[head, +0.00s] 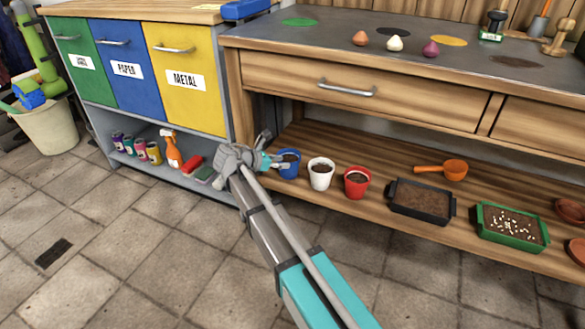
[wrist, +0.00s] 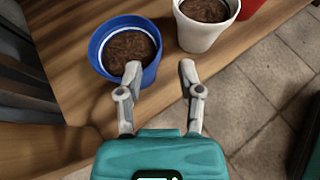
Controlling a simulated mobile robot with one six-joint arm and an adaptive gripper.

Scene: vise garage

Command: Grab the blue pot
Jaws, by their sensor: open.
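The blue pot (head: 288,165) holds dark soil and stands upright at the left end of the low wooden shelf. In the wrist view the blue pot (wrist: 101,64) is at the upper left. My gripper (wrist: 160,72) is open and empty; its left fingertip overlaps the pot's near rim in the picture. Contact cannot be told. In the head view my gripper (head: 284,162) is at the pot, partly in front of it.
A white pot (head: 320,175) and a red pot (head: 356,183) stand right of the blue one. Further right are a black tray (head: 420,215), an orange scoop (head: 455,170) and a green tray (head: 511,243). The cabinet (head: 185,75) is left. Floor in front is clear.

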